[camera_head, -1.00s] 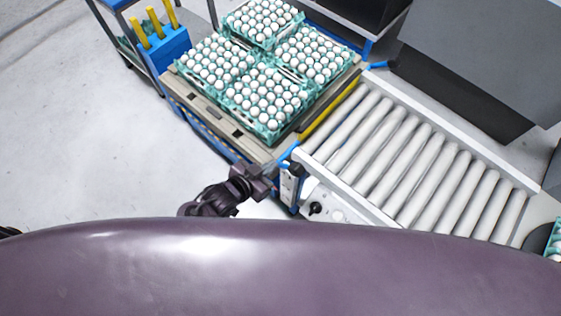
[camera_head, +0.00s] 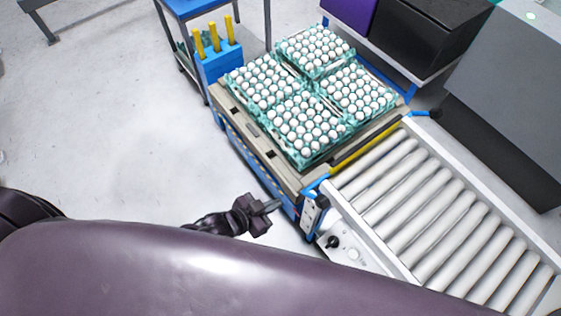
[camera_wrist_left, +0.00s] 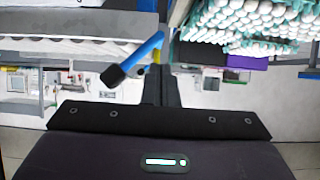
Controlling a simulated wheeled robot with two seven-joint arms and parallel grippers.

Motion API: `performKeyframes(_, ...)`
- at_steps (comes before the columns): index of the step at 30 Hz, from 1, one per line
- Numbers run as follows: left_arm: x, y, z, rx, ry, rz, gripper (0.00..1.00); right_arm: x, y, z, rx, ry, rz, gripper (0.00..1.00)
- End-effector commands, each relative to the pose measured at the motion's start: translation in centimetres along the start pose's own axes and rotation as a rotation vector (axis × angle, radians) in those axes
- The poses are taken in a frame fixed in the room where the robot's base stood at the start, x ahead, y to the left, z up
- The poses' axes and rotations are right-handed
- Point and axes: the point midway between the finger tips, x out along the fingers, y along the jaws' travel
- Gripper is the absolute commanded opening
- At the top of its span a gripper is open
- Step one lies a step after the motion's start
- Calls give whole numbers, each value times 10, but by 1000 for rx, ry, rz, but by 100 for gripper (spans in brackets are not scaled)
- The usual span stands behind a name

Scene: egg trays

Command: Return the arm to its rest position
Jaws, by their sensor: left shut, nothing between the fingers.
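My left gripper (camera_head: 268,207) is in the lower middle of the head view, in front of the near corner of the egg pallet cart. It is shut and empty. In the left wrist view its dark fingers (camera_wrist_left: 161,88) stand together in the middle, with nothing between them. Part of the left arm is hidden behind my own purple body. My right gripper does not show in either view.
Green trays of white eggs (camera_head: 305,126) sit on a beige pallet (camera_head: 262,140). A roller conveyor (camera_head: 430,215) runs to the right. A blue box with yellow handles (camera_head: 222,66) stands behind left. The grey floor at left is clear.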

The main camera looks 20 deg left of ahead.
Motion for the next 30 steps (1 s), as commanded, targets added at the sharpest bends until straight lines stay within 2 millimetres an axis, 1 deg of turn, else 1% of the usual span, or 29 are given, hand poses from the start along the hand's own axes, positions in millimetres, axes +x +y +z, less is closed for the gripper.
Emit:
performKeyframes(7,1,-1,2,-1,-3,-2,0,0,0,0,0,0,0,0)
performKeyframes(8,1,-2,5,-2,-8,-6,0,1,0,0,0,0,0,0)
performKeyframes(9,3,-4,12,-6,-20,-14,0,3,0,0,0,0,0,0)
performKeyframes(11,6,-11,31,-16,-53,-36,0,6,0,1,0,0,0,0)
performKeyframes(14,12,-26,87,-48,-152,-94,0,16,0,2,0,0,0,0)
performKeyframes(15,12,-32,115,-67,-205,-121,0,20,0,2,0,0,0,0)
performKeyframes(17,12,-38,161,-98,-292,-163,0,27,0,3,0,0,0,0)
performKeyframes(18,9,-40,192,-121,-353,-188,0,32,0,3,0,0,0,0)
performKeyframes(20,2,-38,238,-159,-446,-220,0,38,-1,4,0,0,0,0)
performKeyframes(21,-3,-34,268,-184,-508,-238,0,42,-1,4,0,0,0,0)
performKeyframes(23,-14,-23,310,-225,-602,-258,0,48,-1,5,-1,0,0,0)
performKeyframes(24,-21,-14,336,-251,-662,-267,0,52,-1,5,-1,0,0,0)
performKeyframes(26,-33,1,368,-287,-744,-276,0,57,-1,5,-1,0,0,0)
performKeyframes(27,-41,13,387,-307,-793,-277,0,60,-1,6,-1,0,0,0)
performKeyframes(30,-58,37,419,-350,-888,-277,0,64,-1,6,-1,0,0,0)
